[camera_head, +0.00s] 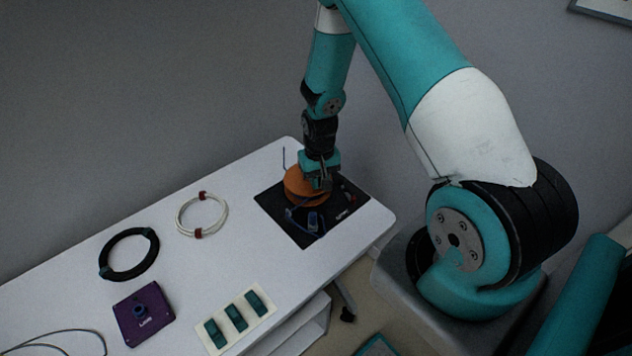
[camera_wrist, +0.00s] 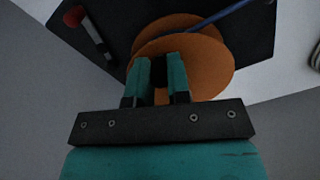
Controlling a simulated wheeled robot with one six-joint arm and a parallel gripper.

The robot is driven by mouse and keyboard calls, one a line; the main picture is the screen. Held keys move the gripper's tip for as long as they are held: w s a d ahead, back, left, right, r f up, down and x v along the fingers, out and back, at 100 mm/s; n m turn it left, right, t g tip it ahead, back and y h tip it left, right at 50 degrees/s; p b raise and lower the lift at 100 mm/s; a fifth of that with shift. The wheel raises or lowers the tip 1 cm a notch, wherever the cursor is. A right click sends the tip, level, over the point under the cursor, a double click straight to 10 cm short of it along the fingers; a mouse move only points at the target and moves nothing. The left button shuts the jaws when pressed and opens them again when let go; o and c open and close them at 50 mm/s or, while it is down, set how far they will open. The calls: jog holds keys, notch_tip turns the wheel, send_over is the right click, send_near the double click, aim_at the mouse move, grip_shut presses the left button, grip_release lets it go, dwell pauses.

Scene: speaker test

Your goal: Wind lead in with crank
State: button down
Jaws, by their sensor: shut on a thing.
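An orange reel (camera_head: 297,183) stands on a black base mat (camera_head: 272,204) at the far right of the table; its orange discs (camera_wrist: 205,68) also show in the wrist view. My gripper (camera_head: 322,184) is over the reel, pointing down. Its teal fingers (camera_wrist: 160,72) are closed around a small dark piece at the reel, apparently the crank handle, mostly hidden between them. The blue lead (camera_wrist: 220,16) runs across the reel in the wrist view. In the head view, some blue lead (camera_head: 291,214) lies at the reel's front, near a blue-grey piece (camera_head: 313,221).
A white cable coil (camera_head: 181,222), a black cable coil (camera_head: 103,262), a purple box (camera_head: 157,312) and a pale card with several green blocks (camera_head: 236,316) lie on the white table (camera_head: 200,270). A red-tipped part (camera_wrist: 75,15) is on the mat beside the reel.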

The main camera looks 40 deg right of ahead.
jog(key=c, duration=1.1)
grip_release()
jog(key=shift+d, duration=0.1)
notch_tip(320, 180, up, 18)
jog(key=shift+f+b, duration=0.25)
jog(key=shift+b, duration=0.55)
jog(key=s+a+r+n+y, duration=0.1)
jog(key=s+a+r+n, duration=0.3)
jog(key=a, duration=0.4)
jog(key=s+a+r+n+y, duration=0.1)
jog(key=s+a+r+n, duration=0.1)
jog(key=s+a+r, duration=0.35)
jog(key=s+a+r+n, duration=0.1)
jog(key=s+a, duration=0.2)
jog(key=s, duration=0.1)
jog(key=s+a+r+n+y, duration=0.1)
jog(key=s+a+r+n, duration=0.1)
jog(key=s+a, duration=0.2)
jog(key=s+a+r+n+y, duration=0.1)
jog(key=s+a+n, duration=0.1)
jog(key=s+a, duration=0.2)
jog(key=shift+s+r, duration=0.25)
